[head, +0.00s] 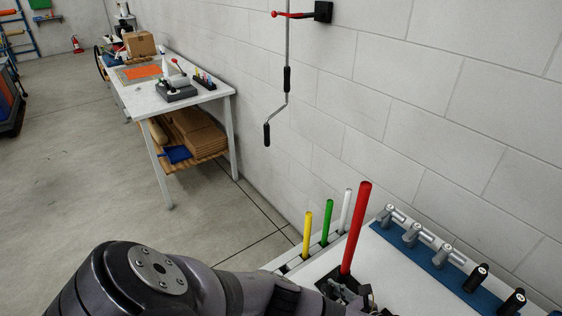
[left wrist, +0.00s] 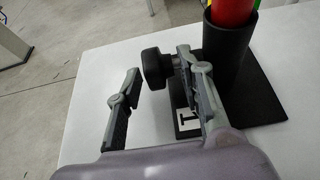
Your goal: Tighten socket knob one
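In the left wrist view, the black knob (left wrist: 154,68) sticks out sideways from the black upright socket (left wrist: 227,58). A red rod (left wrist: 231,12) stands in that socket; it also shows in the head view (head: 356,226). The socket stands on a black base plate (left wrist: 262,97) with a white label, partly hidden by a finger. My left gripper (left wrist: 158,63) is open, its fingers apart on either side of the knob, with a clear gap at the left finger. I cannot tell whether the right finger touches. In the head view, my left gripper (head: 347,293) is partly cut off at the bottom. My right gripper is out of view.
Yellow (head: 307,235), green (head: 327,222) and white (head: 345,210) rods stand in a rack behind the red one. A blue strip (head: 431,256) with several clamps lies to the right. A block wall (head: 420,130) rises behind the bench. A crank handle (head: 286,82) hangs there.

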